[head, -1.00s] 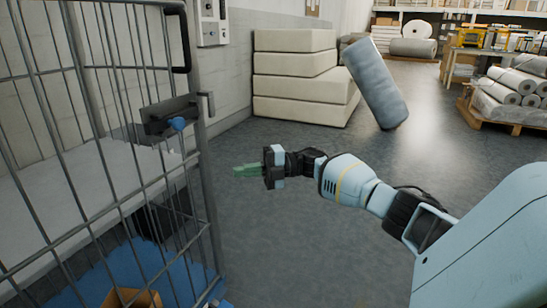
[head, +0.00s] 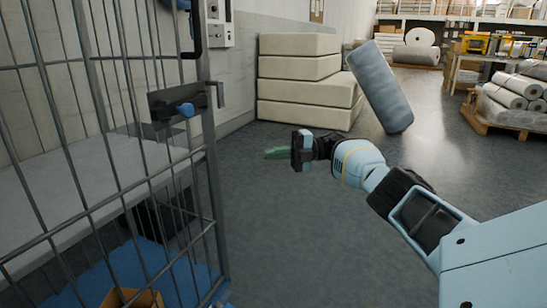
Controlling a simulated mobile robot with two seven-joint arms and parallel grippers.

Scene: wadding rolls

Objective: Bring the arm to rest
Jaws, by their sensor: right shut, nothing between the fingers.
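My right arm comes in from the right edge and reaches toward the middle of the head view. Its gripper (head: 277,153) has green fingers that are closed together, with nothing between them. It hangs in free air over the grey floor, to the right of the wire cage cart and apart from it. My left gripper is not in view.
The wire cage cart (head: 213,190) fills the left side, with a latch (head: 180,108) and a cardboard box (head: 132,298) low inside. Cream foam blocks (head: 300,90) are stacked behind. A grey wadding roll (head: 380,88) leans tilted beside them. Wrapped rolls (head: 508,100) lie on a pallet at right.

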